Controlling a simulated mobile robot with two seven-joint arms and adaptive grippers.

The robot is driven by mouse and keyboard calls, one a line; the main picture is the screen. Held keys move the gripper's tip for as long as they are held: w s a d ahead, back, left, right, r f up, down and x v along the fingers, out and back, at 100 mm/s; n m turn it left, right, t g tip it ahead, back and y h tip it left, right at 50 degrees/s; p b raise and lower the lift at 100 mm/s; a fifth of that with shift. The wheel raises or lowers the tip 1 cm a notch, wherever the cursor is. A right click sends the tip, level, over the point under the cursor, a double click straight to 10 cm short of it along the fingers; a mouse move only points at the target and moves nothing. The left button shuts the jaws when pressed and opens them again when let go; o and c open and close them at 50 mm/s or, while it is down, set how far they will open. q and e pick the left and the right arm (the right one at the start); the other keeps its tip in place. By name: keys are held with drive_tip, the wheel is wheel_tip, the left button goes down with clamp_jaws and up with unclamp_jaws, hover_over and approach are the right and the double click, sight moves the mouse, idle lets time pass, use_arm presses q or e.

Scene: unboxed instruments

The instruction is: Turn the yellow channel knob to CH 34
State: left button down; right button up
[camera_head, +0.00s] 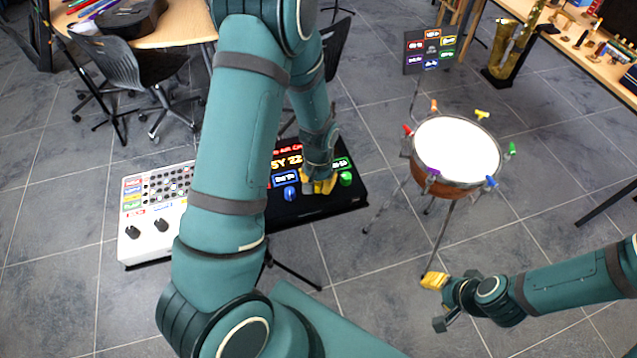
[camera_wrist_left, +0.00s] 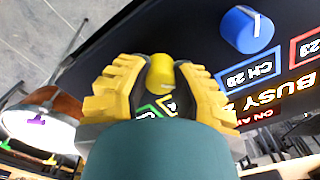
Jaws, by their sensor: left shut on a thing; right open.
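The black panel (camera_head: 320,206) stands at centre, partly hidden behind my left arm. My left gripper (camera_head: 318,186) reaches down to its front edge, between a blue knob (camera_head: 290,193) and a green knob (camera_head: 346,179). In the left wrist view, the yellow knob (camera_wrist_left: 160,70) sits between the yellow finger pads of my left gripper (camera_wrist_left: 160,84), which is shut on it. The knob carries a pale mark, too small to read a setting from. The panel's display reads "BUSY 2…" (camera_wrist_left: 268,94), partly hidden. My right gripper (camera_head: 437,302) is open and empty over the floor at lower right.
A white mixer panel (camera_head: 155,230) adjoins on the left. A drum (camera_head: 455,152) with coloured pegs stands to the right, a sign (camera_head: 430,50) behind it. Chairs (camera_head: 150,75) and tables fill the back corners. Floor at lower left is clear.

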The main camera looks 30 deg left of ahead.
sight(318, 184)
idle(0.4)
use_arm(q)
drive_tip(key=c, duration=0.7)
unclamp_jaws()
drive_tip(key=shift+c, duration=0.2)
wheel_tip(318, 184, up, 12)
drive_tip(key=shift+s+f, duration=0.1)
drive_tip(key=shift+s, duration=0.05)
